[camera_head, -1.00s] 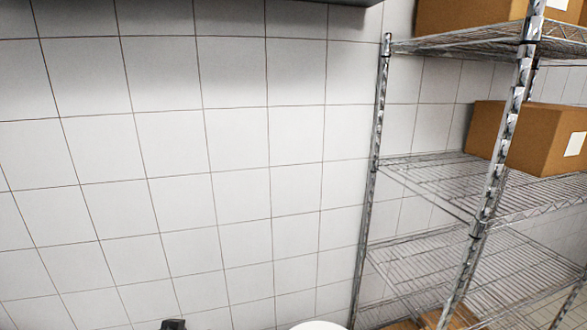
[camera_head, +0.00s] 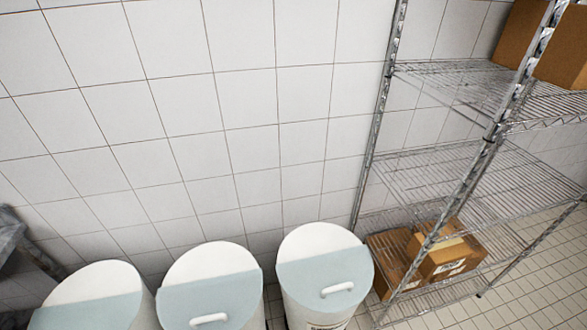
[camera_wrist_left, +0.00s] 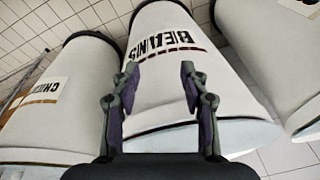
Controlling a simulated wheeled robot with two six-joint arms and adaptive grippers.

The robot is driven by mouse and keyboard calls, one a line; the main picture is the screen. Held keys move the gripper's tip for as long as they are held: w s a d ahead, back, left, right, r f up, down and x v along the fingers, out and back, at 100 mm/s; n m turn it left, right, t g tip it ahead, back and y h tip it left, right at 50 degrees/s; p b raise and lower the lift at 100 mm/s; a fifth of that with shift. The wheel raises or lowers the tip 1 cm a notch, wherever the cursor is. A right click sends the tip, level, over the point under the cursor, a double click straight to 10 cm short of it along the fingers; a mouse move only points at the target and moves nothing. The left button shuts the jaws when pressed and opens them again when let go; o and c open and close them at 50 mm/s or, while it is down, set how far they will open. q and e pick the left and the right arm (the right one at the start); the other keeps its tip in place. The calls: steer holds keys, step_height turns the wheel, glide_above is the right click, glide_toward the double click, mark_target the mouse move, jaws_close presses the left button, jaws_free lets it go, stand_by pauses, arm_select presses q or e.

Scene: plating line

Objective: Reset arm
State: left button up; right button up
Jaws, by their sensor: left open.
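My left gripper (camera_wrist_left: 159,80) shows in the left wrist view with its two fingers apart and nothing between them. Behind the fingers is a white bin (camera_wrist_left: 160,45) marked BEANS; whether the fingers touch it I cannot tell, but a gap seems to lie between. Neither gripper shows in the head view. My right gripper is in neither view.
Three white bins with pale blue lids stand along the tiled wall: a left one (camera_head: 95,285), a middle one (camera_head: 210,262) and a right one (camera_head: 322,240). A wire shelf rack (camera_head: 460,165) with cardboard boxes (camera_head: 440,255) stands at the right. Tiled floor (camera_head: 530,275) shows beyond it.

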arm_select(q)
steer(key=s+f+g+b, duration=0.1)
steer(key=s+f+b, duration=0.1)
steer(key=s+f, duration=1.5)
steer(key=shift+s+a, duration=0.35)
steer(key=shift+a, duration=0.1)
steer(key=shift+f, duration=0.1)
